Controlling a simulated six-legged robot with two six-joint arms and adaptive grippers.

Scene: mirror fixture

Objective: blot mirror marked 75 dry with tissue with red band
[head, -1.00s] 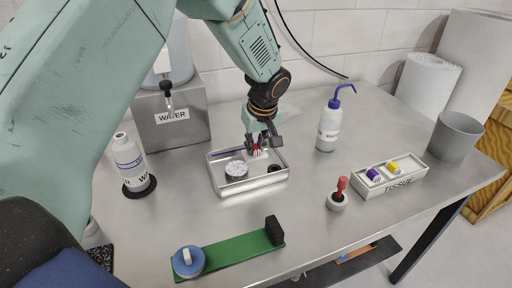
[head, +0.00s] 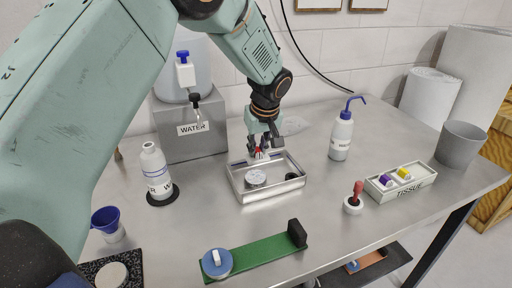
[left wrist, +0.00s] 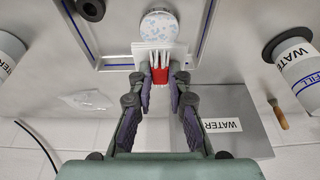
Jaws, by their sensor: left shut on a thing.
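A round mirror (head: 255,178) with droplet-like specks lies in the metal tray (head: 270,194); it also shows at the top of the left wrist view (left wrist: 158,25). I cannot read a 75 on it. My left gripper (head: 263,150) is over the back part of the tray, behind the mirror. It is shut on a folded white tissue (left wrist: 158,52) with a red band (left wrist: 160,76). In the left wrist view the tissue's white end overlaps the mirror's near edge; I cannot tell whether they touch. My right gripper is not in view.
A black round piece (head: 291,176) sits in the tray.

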